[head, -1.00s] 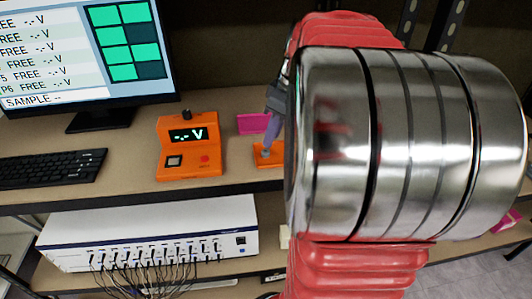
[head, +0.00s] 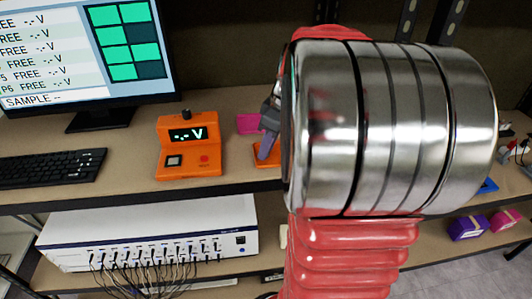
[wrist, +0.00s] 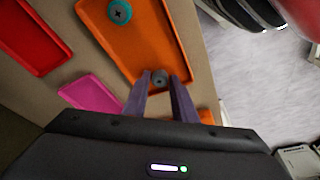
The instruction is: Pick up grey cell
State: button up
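A teal cell (wrist: 120,12) with a cross mark lies farther along the same tray. In the head view, a purple finger of my gripper (head: 266,154) reaches down to the orange tray (head: 262,166), and the cell is hidden there.
A pink tray (wrist: 90,94) and a red tray (wrist: 32,35) lie beside the orange one. An orange meter (head: 190,147) stands to the left, near a keyboard (head: 50,168) and monitor (head: 85,50). A white cycler box (head: 150,235) sits on the shelf below.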

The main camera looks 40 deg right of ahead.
grip_shut()
dwell(0.3)
jog(key=shift+r, duration=0.1)
notch_tip(320, 180, up, 10)
dwell(0.6)
jog(key=shift+s, duration=0.2)
dwell(0.4)
